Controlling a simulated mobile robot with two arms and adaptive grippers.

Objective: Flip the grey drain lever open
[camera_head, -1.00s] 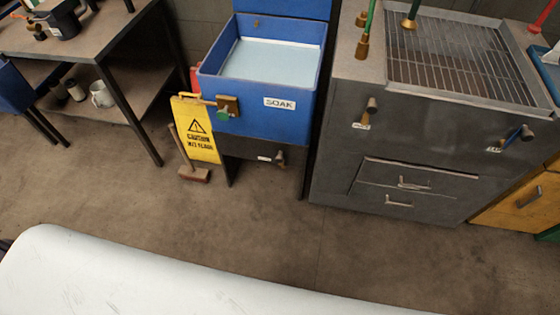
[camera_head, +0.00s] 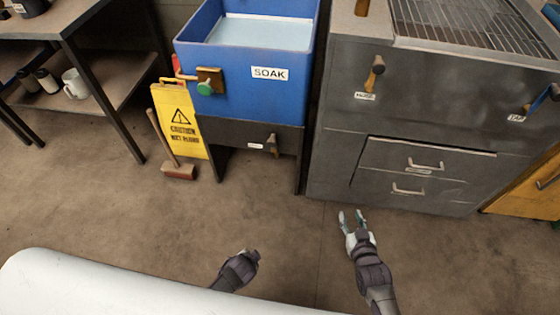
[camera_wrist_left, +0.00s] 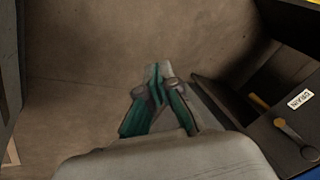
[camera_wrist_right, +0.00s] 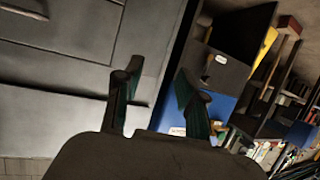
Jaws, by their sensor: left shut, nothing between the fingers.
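The grey drain lever (camera_head: 272,145) is on the dark panel under the blue SOAK tub, right of a small white label (camera_head: 256,146). In the left wrist view the lever (camera_wrist_left: 289,132) shows at the right, beside a label reading DRAIN (camera_wrist_left: 300,99). My left gripper (camera_head: 252,252) is low in the head view, in front of the tub and apart from the lever; its fingers meet in the left wrist view (camera_wrist_left: 158,85) with nothing between them. My right gripper (camera_head: 352,217) is open and empty, in front of the grey cabinet.
The blue tub (camera_head: 240,98) has a green-knobbed valve (camera_head: 205,88). The grey cabinet (camera_head: 335,120) with drawers and levers stands at right. The floor (camera_head: 100,215) in front is clear.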

